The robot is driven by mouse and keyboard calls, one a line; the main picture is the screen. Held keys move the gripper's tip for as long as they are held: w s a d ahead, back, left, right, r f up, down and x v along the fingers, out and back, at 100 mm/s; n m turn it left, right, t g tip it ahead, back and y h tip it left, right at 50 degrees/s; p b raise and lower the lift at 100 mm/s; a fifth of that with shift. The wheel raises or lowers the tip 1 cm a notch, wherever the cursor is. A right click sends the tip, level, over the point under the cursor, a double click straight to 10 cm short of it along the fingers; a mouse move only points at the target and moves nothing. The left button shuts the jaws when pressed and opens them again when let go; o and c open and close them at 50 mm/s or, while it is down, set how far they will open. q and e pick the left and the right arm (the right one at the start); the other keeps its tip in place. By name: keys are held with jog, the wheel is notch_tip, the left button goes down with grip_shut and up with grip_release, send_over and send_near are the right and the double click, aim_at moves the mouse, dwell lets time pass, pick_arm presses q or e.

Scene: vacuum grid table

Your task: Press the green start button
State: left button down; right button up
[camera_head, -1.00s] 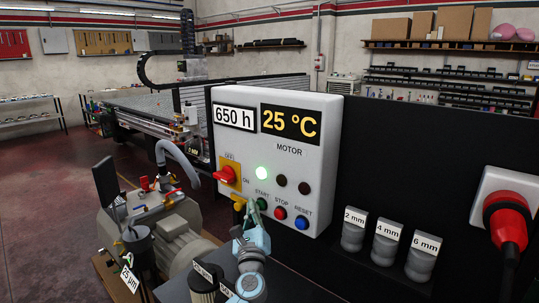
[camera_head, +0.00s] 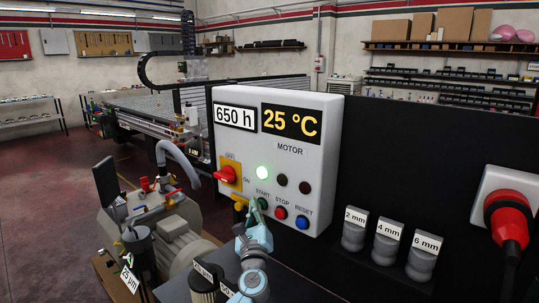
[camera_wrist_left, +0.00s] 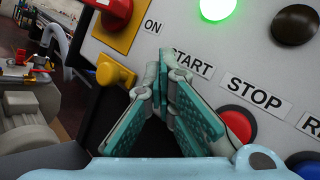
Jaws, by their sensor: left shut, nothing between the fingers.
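The light grey control box (camera_head: 325,150) stands upright with a row of buttons under the START, STOP and RESET labels. The green start button (camera_head: 263,203) is partly hidden by my left gripper (camera_head: 254,207) in the head view. In the left wrist view the closed fingers (camera_wrist_left: 160,68) cover the spot below the START label (camera_wrist_left: 190,62), and the button is hidden. The fingers are shut and empty, with tips at or very near the button; I cannot tell whether they touch. A green lamp (camera_head: 262,173) above is lit. My right gripper is out of view.
The red stop button (camera_head: 281,213) and blue reset button (camera_head: 302,222) sit just right of the fingers. A yellow knob (camera_wrist_left: 115,72) is close on the left, below the red rotary switch (camera_head: 227,175). Labelled grey knobs (camera_head: 387,240) stand farther right.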

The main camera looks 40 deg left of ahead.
pick_arm(q)
jog(key=shift+s, duration=0.35)
jog(key=s+p, duration=0.3)
jog(key=s, duration=0.3)
jog(key=shift+a, duration=0.3)
jog(key=shift+f, duration=0.1)
dwell(0.5)
